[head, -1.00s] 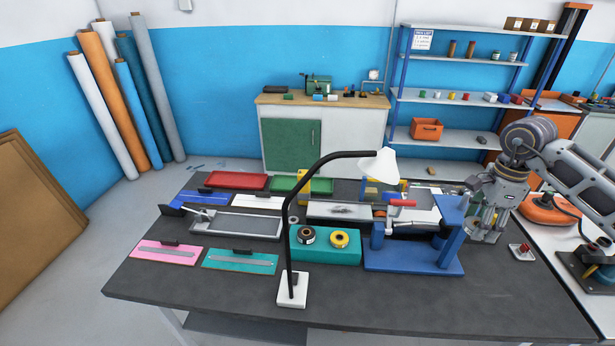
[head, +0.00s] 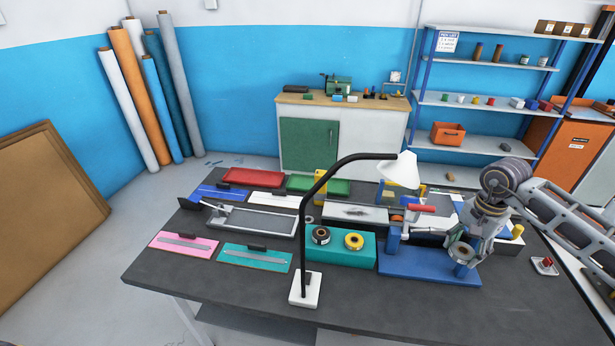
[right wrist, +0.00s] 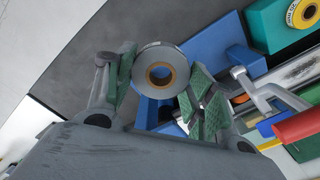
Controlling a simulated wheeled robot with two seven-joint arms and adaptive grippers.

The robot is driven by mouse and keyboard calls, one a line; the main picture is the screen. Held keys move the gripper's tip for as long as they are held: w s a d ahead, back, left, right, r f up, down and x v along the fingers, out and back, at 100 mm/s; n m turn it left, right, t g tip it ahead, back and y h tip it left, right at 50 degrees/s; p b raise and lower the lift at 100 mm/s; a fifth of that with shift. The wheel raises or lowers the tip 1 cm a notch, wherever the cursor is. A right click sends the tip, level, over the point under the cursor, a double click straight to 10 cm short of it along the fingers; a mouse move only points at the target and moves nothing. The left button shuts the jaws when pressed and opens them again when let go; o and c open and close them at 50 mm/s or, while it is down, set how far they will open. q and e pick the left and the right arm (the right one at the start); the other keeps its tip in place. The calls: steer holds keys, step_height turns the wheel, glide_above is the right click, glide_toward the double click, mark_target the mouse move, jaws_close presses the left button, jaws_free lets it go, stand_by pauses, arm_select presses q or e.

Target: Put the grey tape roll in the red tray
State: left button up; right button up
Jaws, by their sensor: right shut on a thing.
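My right gripper (right wrist: 160,85) is shut on the grey tape roll (right wrist: 163,56), a grey ring with an orange-brown core, held between its green pads in the right wrist view. In the head view the right gripper (head: 463,255) holds the roll (head: 461,254) above the blue fixture base (head: 420,265). The red tray (head: 253,178) lies empty at the back left of the dark table. My left gripper is not in view.
A black-armed lamp (head: 307,220) stands at the front middle of the table (head: 210,295). A teal block (head: 341,247) carries a dark roll (head: 321,235) and a yellow roll (head: 354,241). A green tray (head: 327,186) lies right of the red tray.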

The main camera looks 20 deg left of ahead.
steer(key=w+a+f+n, duration=0.1)
steer(key=a+f+n, duration=0.4)
steer(key=f+n, duration=0.4)
steer(key=shift+w+n, duration=0.3)
steer(key=shift+w, duration=0.05)
stand_by(1.2)
